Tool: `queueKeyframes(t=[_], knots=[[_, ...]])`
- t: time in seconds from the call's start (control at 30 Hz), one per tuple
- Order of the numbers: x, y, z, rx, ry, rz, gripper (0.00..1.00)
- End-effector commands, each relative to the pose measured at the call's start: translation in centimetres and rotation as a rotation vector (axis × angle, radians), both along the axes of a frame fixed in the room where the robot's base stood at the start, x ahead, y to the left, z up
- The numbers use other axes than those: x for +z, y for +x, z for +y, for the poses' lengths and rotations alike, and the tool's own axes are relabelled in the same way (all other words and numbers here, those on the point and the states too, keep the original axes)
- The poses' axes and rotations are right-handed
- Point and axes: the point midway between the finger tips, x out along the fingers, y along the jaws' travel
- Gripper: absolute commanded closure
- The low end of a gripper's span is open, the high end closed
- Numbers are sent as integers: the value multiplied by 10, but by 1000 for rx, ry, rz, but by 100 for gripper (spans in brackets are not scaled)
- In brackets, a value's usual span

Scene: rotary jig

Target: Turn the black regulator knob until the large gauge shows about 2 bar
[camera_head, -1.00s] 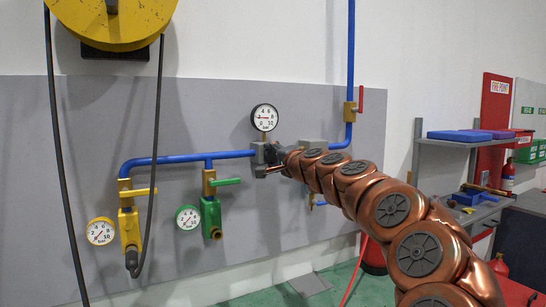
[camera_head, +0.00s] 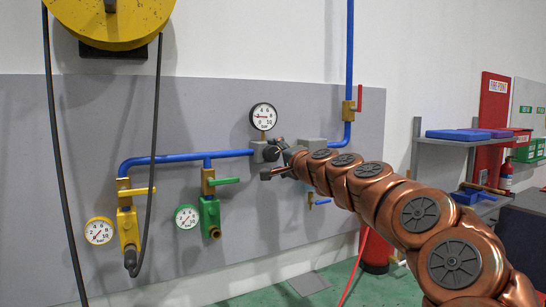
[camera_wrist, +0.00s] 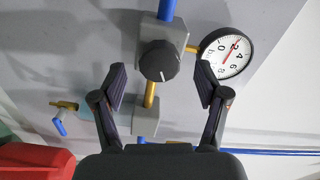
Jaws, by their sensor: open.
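The black regulator knob (camera_wrist: 159,62) sits on a grey regulator block (camera_wrist: 168,35). It also shows in the head view (camera_head: 271,153). My gripper (camera_wrist: 161,78) is open and empty. In the wrist view its dark fingers appear either side of the knob's lower part, with visible gaps; I cannot tell the exact depth between them. In the head view my gripper (camera_head: 273,160) is just in front of the knob. The large round gauge (camera_head: 263,116) stands above the regulator. Its red needle appears near the 2 in the wrist view (camera_wrist: 226,55); the exact reading is too small to tell.
A blue pipe (camera_head: 190,158) runs left from the regulator to yellow and green valves with small gauges (camera_head: 99,231) (camera_head: 187,217). A red-handled valve (camera_head: 354,106) is at upper right. A black hose (camera_head: 149,190) hangs at left.

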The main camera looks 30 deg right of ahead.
Motion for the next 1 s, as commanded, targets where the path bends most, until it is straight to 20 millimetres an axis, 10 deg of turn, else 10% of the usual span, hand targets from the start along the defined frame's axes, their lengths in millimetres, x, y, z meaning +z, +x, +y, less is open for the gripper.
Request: queueKeyframes(t=[0.6, 1.0], knots=[[1, -79, 6, -2, 0, -3, 26], [0, -87, 8, -1, 0, 0, 26]])
